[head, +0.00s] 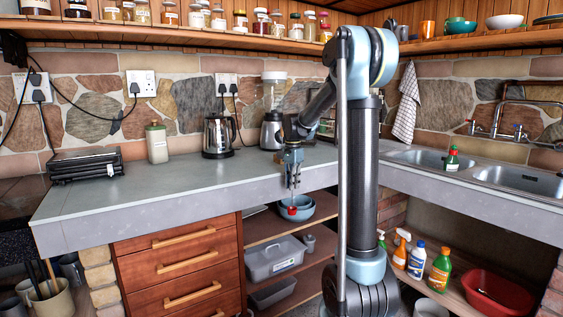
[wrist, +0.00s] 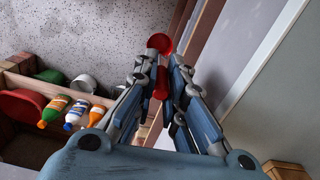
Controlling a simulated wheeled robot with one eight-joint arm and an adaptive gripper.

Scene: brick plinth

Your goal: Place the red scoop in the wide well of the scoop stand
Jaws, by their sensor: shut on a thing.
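My gripper (head: 292,186) points down in front of the counter's front edge in the head view. It is shut on the red scoop (head: 292,211), which hangs below the fingers. In the wrist view the fingers (wrist: 159,82) close on the scoop's red handle, and its round red head (wrist: 160,43) sticks out past the fingertips. I cannot make out the scoop stand in either view; my arm covers part of the counter.
The grey counter (head: 190,187) holds a black grill (head: 85,166), a canister (head: 157,143), a kettle (head: 218,136) and a blender-like appliance (head: 272,131). Blue bowls (head: 308,212) and a grey tub (head: 274,260) sit on open shelves below. Bottles (head: 416,259) stand low at right.

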